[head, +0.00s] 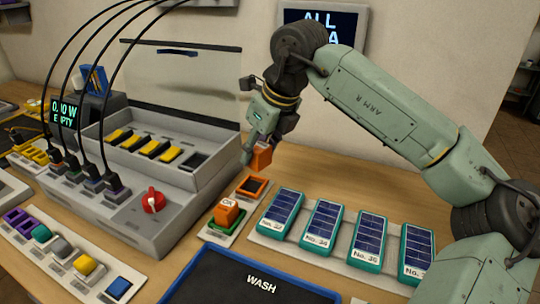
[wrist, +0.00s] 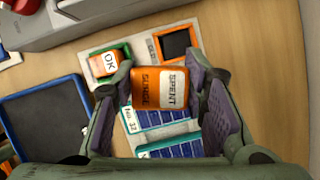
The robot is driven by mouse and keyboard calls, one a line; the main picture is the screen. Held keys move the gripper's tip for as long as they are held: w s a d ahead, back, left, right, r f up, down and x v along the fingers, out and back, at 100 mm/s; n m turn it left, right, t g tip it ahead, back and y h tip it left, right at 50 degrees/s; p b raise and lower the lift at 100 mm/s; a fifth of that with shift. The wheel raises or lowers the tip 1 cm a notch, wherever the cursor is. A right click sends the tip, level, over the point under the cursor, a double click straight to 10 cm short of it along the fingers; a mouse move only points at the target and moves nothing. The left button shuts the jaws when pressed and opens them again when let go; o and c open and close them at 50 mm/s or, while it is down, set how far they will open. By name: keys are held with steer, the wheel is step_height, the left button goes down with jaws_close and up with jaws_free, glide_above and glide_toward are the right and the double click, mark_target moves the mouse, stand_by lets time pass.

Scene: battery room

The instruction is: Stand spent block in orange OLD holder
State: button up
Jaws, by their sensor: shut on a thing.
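The spent block, orange with a white SPENT label, is held between the fingers of my gripper (wrist: 158,80). In the head view the block (head: 262,157) hangs below my gripper (head: 259,144), clear of the bench. The orange OLD holder (head: 265,183) is a small square frame with a dark, empty opening, on a pale plate. The block is above the holder in the head view. In the wrist view the holder (wrist: 193,35) lies beyond the block, up and to the right. The block's underside is hidden in the wrist view.
A green holder (head: 211,231) with an orange OK block (head: 227,214) stands beside the OLD holder. Several blue-panelled units (head: 322,228) lie to the right. A WASH tray (head: 205,275) is in front. A grey machine (head: 135,220) with cables and a red knob (head: 153,201) stands left.

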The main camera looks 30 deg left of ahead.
steer(key=shift+w+a+f+n+g+b, duration=0.15)
steer(key=shift+w+a+f+n+b, duration=0.5)
steer(key=shift+f, duration=1)
steer(key=shift+w+a+f+n+g+b, duration=0.3)
steer(key=shift+w+a+f, duration=0.45)
steer(key=shift+f, duration=0.95)
steer(key=shift+w+a+f+n+g+b, duration=0.1)
steer(key=shift+w+a+f+n+b, duration=0.65)
steer(key=shift+f, duration=0.9)
steer(key=shift+s+a+f, duration=0.1)
steer(key=shift+s+f, duration=0.2)
steer(key=shift+f, duration=0.05)
steer(key=shift+r, duration=0.1)
steer(key=shift+r+p, duration=0.3)
steer(key=shift+r, duration=0.45)
steer(key=shift+f+b, duration=0.75)
steer(key=shift+f, duration=0.15)
steer(key=shift+r, duration=0.2)
steer(key=shift+r+p, duration=0.55)
steer(key=shift+r, duration=0.1)
